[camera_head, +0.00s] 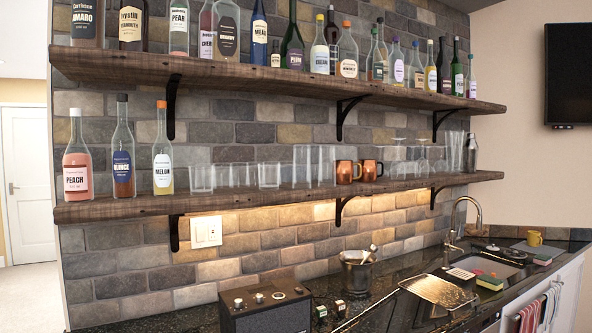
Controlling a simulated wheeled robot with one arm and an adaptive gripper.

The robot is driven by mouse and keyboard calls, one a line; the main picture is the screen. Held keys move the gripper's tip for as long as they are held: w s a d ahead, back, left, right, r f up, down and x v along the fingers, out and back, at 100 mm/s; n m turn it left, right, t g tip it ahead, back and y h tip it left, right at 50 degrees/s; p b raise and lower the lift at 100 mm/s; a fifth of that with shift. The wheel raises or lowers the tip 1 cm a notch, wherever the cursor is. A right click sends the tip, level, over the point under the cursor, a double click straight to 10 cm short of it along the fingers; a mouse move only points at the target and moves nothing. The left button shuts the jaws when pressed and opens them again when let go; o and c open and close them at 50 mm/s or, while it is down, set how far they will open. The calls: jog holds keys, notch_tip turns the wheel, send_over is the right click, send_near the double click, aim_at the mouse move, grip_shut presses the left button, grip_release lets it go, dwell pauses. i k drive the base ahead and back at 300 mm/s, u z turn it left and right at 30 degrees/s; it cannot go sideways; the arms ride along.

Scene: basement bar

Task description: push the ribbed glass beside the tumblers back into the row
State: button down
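Clear glasses stand upright on the lower wooden shelf (110,212). A short tumbler (201,179) stands at the left end of the glasses, right of the bottles, and looks nearer the shelf's front than those beside it. More short tumblers (236,176) run to its right. Another short glass (268,175) stands at their right end, beside several tall straight glasses (301,166). The glasses are faint against the brick, and I cannot tell which one is ribbed. My gripper is not in view.
Two copper mugs (344,172) and stemmed glasses (421,160) stand further right. Three bottles (122,160) stand at the shelf's left. A full bottle shelf (120,62) hangs above. Below, a black speaker box (265,308) and a metal bucket (356,272) stand on the dark counter.

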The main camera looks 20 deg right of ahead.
aim_at(302, 175)
jog(key=u, duration=0.65)
jog(key=i, duration=1)
jog(key=z, duration=0.35)
